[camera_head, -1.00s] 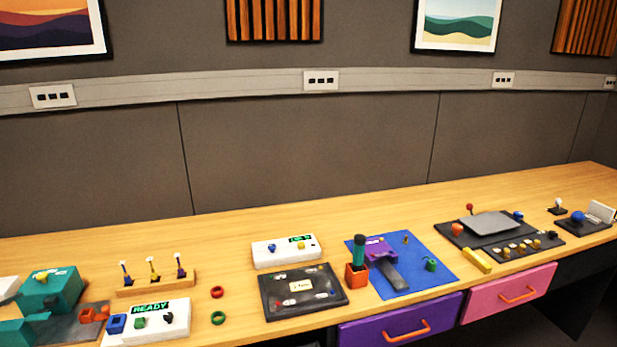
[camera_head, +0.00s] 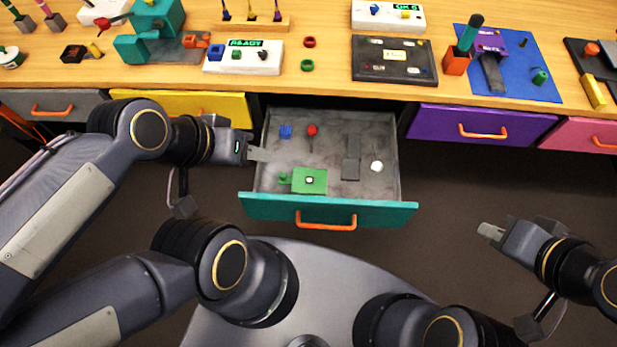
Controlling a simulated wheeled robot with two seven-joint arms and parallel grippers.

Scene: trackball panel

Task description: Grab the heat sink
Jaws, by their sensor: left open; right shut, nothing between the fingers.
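I cannot tell for sure which item is the heat sink. My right gripper (camera_head: 490,231) is shut and empty, low on the right, well away from the drawer.
The wooden workbench (camera_head: 330,82) runs along the back with panels and parts on it. Closed yellow (camera_head: 195,104), purple (camera_head: 475,124) and grey (camera_head: 50,104) drawers flank the open one. The floor between the drawer and my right gripper is clear.

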